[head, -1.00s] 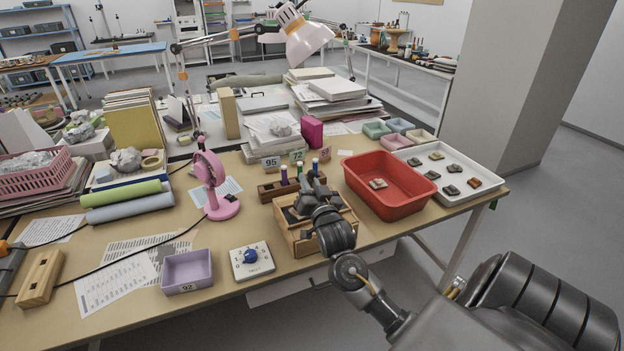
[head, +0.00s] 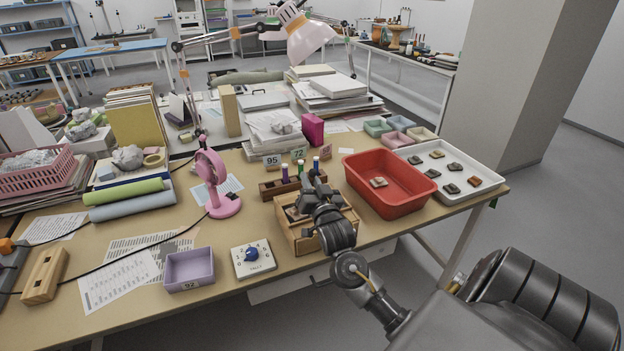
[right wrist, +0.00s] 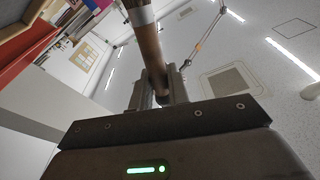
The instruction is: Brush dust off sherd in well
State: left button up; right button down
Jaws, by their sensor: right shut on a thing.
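The wooden box with the well (head: 298,246) stands at the table's front edge, its dark inside partly showing. My right gripper (head: 312,192) is over it and hides much of the well. I cannot make out a sherd or dust in it. In the right wrist view my right gripper (right wrist: 158,92) is shut on a brush (right wrist: 149,48), with a brown wooden handle and a pale band near the top edge. The brush's tip is hidden in the head view. My left gripper is not in view.
A red tub (head: 412,202) with one sherd and a white tray (head: 488,193) of several sherds stand right of the box. A wooden rack (head: 273,190) with coloured tubes is behind it. A dial box (head: 253,261), lilac tray (head: 190,285) and pink fan (head: 222,207) stand left.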

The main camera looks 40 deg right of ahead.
jog(key=shift+p, duration=1.75)
jog(key=shift+d, duration=0.9)
dwell(1.4)
dwell(0.4)
